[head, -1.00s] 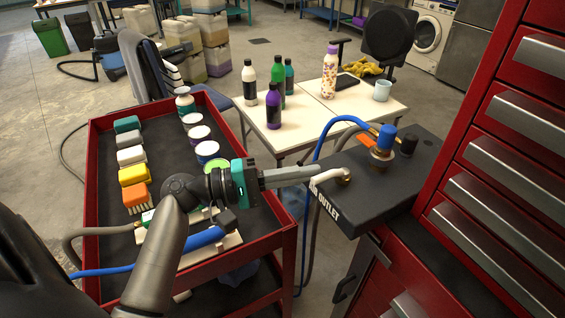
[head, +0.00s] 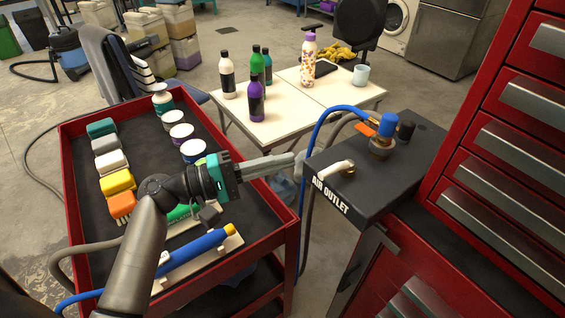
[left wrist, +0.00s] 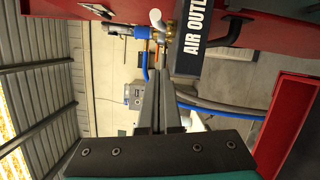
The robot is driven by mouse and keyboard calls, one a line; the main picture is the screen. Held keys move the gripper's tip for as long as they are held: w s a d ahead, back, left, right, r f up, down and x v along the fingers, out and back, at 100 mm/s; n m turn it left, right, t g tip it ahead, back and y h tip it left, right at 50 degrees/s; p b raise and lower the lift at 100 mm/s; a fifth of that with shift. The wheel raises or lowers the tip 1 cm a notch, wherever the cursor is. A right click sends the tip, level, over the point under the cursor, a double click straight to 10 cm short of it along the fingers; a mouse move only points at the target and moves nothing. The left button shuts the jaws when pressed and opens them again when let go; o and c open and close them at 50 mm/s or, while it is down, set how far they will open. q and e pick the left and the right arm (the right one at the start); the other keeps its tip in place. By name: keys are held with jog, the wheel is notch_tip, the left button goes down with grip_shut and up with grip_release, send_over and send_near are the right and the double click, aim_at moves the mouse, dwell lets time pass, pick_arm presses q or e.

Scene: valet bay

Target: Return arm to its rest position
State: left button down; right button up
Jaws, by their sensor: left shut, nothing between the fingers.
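My left arm comes in from the lower left in the head view and reaches over the red cart (head: 283,232). Its left gripper (head: 292,160) has a teal body and long grey fingers pointing right, past the cart's right rim toward the black air outlet box (head: 375,165). The fingers are shut and empty, with a small space between their tips and the box. In the left wrist view the shut fingers (left wrist: 160,85) point at the air outlet box (left wrist: 225,35), which appears sideways. My right gripper is not in view.
The cart holds colored brushes or blocks (head: 117,181), several round tubs (head: 182,135) and a blue tool (head: 195,247). A blue hose (head: 322,125) runs to the outlet's fitting. A white table (head: 300,95) with bottles stands behind. A red drawer cabinet (head: 500,150) fills the right.

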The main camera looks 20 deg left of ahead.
pick_arm(q)
jog(key=s+d+v, duration=0.1)
jog(key=v, duration=0.6)
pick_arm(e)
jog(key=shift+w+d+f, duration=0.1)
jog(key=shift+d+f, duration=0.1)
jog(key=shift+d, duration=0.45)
